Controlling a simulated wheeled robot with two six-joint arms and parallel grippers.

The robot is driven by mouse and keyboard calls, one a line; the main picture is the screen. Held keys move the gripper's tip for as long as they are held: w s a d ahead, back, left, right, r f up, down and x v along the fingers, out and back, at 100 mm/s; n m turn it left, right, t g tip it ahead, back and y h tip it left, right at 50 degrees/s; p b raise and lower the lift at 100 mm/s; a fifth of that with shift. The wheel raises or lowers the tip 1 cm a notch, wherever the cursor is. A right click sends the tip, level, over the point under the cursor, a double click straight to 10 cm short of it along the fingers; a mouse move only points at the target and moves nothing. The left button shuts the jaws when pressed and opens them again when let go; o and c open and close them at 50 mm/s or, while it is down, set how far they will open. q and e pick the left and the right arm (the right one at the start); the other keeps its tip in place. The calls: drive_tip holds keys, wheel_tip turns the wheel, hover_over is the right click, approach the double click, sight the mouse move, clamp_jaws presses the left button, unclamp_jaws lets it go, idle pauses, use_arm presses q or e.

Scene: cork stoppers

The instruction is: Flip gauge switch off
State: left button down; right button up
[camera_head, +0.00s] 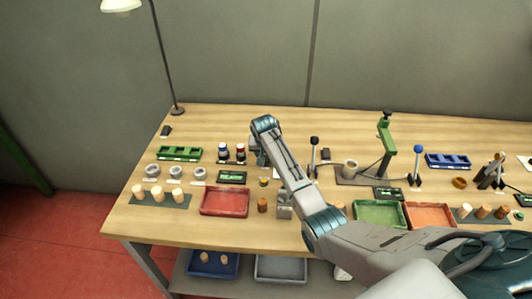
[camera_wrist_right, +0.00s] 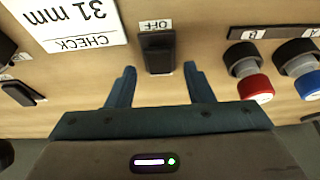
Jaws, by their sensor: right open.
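A black switch (camera_wrist_right: 157,52) stands on the wooden top in the right wrist view, with a white OFF label (camera_wrist_right: 154,25) just above it in the picture. My right gripper (camera_wrist_right: 159,70) is open and empty, its two blue fingers to either side of the switch's lower end, and I see no contact. I cannot tell which way the switch is tipped. In the head view my right gripper (camera_head: 256,152) hangs over the back middle of the bench and seems to hide this switch. My left gripper is not in view.
A white 31 mm card (camera_wrist_right: 70,22) lies to the left, with another black switch (camera_wrist_right: 22,92). A red tray (camera_head: 225,202) is at the bench front.

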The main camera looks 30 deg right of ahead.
drive_tip(key=shift+f, duration=0.2)
drive_tip(key=shift+w+f, duration=0.1)
drive_tip(key=shift+f, duration=0.05)
drive_tip(key=shift+c, duration=0.5)
drive_tip(key=c, duration=0.9)
drive_tip(key=shift+s+a+t+h, duration=0.1)
drive_tip(key=shift+s+t+h, duration=0.2)
drive_tip(key=shift+t, duration=0.3)
drive_tip(key=shift+s+a+f+t+h, duration=0.15)
drive_tip(key=shift+f+t+h, duration=0.1)
drive_tip(key=shift+t+h, duration=0.45)
drive_tip(key=shift+r+t+b, duration=0.1)
drive_tip(key=shift+t+b, duration=0.4)
drive_tip(key=shift+t, duration=0.1)
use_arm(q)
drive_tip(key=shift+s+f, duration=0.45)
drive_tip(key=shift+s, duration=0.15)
use_arm(e)
drive_tip(key=shift+r, duration=0.1)
drive_tip(key=o, duration=1)
